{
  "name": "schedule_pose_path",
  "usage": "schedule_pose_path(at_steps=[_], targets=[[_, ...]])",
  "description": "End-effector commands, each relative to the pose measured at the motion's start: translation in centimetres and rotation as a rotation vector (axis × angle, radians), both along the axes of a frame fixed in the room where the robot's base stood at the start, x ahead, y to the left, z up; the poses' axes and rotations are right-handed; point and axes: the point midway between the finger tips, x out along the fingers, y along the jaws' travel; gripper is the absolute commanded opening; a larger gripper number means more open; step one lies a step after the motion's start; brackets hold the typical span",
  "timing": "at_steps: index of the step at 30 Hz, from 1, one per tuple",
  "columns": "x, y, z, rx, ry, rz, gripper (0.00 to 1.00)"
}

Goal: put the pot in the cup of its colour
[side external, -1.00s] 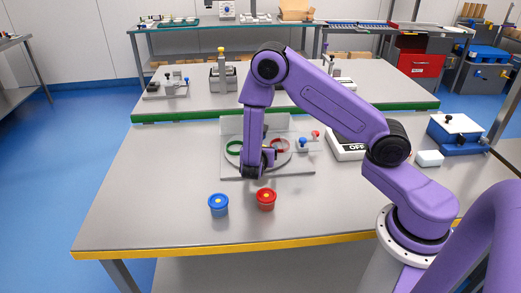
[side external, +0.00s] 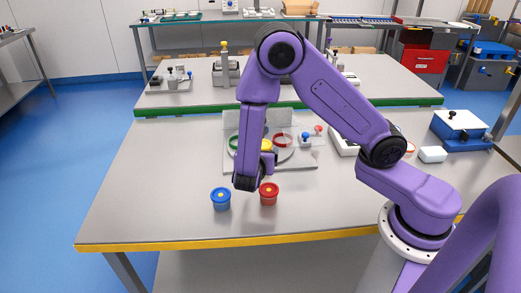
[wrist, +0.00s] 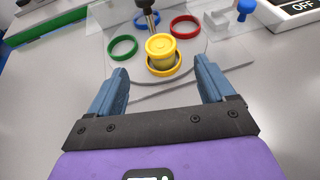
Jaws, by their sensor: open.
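A yellow pot (wrist: 160,48) stands in the yellow cup (wrist: 177,68) of the turntable-like fixture, seen in the wrist view. The yellow pot also shows partly in the side view (side external: 266,145), behind my arm. The green cup (wrist: 123,48) and red cup (wrist: 184,27) look empty. A blue pot (side external: 220,198) and a red pot (side external: 268,193) stand on the table in front of the fixture. My gripper (wrist: 157,68) is open with nothing between its fingers. In the side view my gripper (side external: 255,183) is in front of the fixture, near the blue and red pots.
A dark post (wrist: 146,10) rises behind the yellow pot. A white scale (wrist: 298,10) and blue box (side external: 460,126) are further right. The table (side external: 150,200) is clear at left.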

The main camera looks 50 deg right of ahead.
Motion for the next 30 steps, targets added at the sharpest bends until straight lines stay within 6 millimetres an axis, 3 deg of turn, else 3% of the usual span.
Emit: schedule_pose_path(at_steps=[8, 11, 20, 30], targets=[[-0.7, 0.3, 0.6, 0.024, -0.010, -0.020, 0.82], [-1.9, 0.0, 1.6, 0.096, -0.037, -0.083, 0.82], [-10.2, -0.4, 5.1, 0.524, -0.110, -0.411, 0.82], [-21.1, 1.8, 8.1, 1.054, -0.037, -0.768, 0.82]])
